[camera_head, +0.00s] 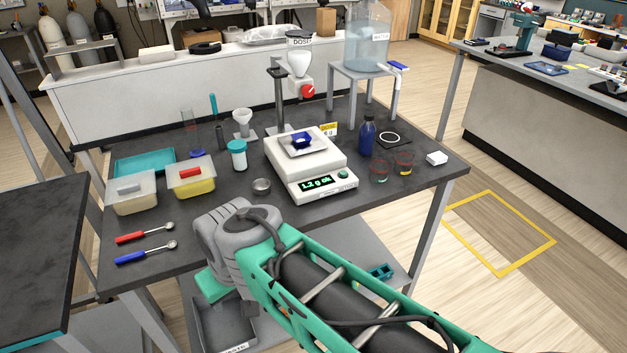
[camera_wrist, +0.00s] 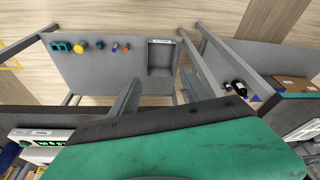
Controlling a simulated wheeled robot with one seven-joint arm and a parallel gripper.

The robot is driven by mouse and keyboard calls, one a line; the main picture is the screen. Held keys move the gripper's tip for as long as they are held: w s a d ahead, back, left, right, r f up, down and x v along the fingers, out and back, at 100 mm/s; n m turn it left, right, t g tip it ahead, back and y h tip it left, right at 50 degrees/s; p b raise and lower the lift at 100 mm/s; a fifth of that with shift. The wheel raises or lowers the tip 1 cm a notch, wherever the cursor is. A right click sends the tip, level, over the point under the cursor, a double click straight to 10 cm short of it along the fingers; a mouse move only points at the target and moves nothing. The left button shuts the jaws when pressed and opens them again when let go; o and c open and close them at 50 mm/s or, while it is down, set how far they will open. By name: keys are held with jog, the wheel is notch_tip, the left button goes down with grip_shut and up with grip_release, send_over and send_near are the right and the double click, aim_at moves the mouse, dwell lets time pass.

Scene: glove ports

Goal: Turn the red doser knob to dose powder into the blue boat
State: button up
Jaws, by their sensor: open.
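The doser (camera_head: 299,60) is a white hopper on a dark stand at the back of the dark table. Its red knob (camera_head: 307,91) faces front, with nothing touching it. The blue boat (camera_head: 302,139) sits on the pan of a white balance (camera_head: 311,165), below the doser. The balance's green display seems to read 1.2 g. My gripper (camera_wrist: 160,88) is open and empty in the wrist view, its two grey fingers apart above a lower shelf. In the head view my arm reaches in from the lower right, in front of the table; the fingertips are hidden there.
A blue bottle (camera_head: 367,136) and small beakers (camera_head: 379,172) stand right of the balance. A water carboy (camera_head: 367,38) stands on a raised stand (camera_head: 345,70) behind.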

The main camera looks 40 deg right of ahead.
dwell(0.5)
jog(key=w+d+r+m+t+b, duration=0.1)
jog(key=w+d+r+t, duration=0.2)
jog(key=w+d, duration=0.4)
jog(key=w+d+r+t+h+b, duration=0.1)
jog(key=w+d+r+t, duration=0.25)
jog(key=w+d, duration=0.25)
jog(key=w+d+r+m+t+b, duration=0.1)
jog(key=w+d+r+t, duration=0.15)
jog(key=w+d, duration=0.45)
jog(key=m+t+h+p, duration=0.1)
jog(key=t+h, duration=0.3)
jog(key=t, duration=0.1)
send_near(309, 93)
jog(key=x, duration=0.7)
jog(key=shift+w+r, duration=0.1)
jog(key=shift+r, duration=0.05)
jog(key=shift+w+d+m, duration=0.2)
jog(key=shift+w+m, duration=0.1)
jog(key=shift+w, duration=0.15)
